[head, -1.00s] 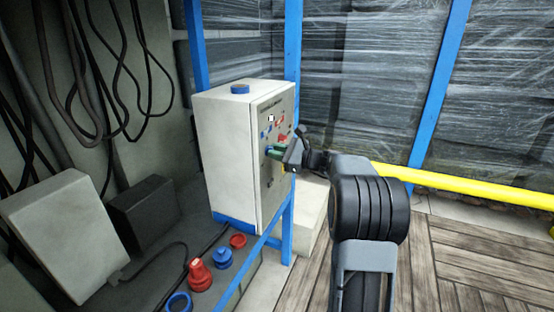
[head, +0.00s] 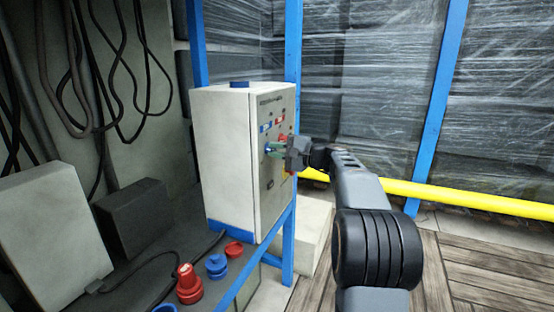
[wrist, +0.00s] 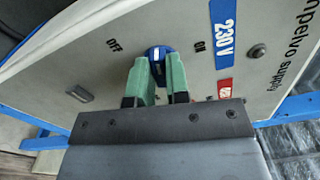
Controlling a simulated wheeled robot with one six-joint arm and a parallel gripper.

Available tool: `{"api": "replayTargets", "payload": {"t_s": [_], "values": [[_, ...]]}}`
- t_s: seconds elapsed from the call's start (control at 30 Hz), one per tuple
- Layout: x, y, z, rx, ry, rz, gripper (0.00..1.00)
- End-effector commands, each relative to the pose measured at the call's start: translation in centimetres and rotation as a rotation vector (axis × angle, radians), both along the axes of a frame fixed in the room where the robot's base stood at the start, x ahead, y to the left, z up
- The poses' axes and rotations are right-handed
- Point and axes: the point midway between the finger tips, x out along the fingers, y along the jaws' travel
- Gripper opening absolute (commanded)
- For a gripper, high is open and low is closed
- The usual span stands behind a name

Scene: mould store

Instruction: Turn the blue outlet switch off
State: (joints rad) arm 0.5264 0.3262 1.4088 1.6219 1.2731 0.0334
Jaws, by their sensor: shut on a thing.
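The blue outlet switch (wrist: 158,50) is a round blue knob with a white mark, on the front panel of the grey supply box (head: 228,155). In the wrist view it sits between an OFF label (wrist: 113,45) and an ON label (wrist: 199,46). The white mark lies between the labels; I cannot tell which setting it shows. My gripper (wrist: 158,62) has its green fingertips shut on the knob, one on either side. In the head view, my gripper (head: 275,148) reaches the panel from the right, and the fingers mostly hide the knob.
A blue 230V label (wrist: 224,33) and a red label (wrist: 225,88) are on the panel. Red plug (head: 187,284) and blue plug (head: 216,266) parts lie on the shelf below. A blue post (head: 291,60) stands behind the box. A yellow rail (head: 460,198) runs behind my arm.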

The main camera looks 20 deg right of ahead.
Motion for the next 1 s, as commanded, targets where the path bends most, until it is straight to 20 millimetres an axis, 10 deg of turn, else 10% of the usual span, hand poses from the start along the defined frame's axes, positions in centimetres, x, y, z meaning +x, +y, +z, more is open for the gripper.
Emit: {"api": "replayTargets", "payload": {"t_s": [1.0], "values": [[0.00,-0.02,-0.07,-0.164,-0.151,0.000,0.00]]}}
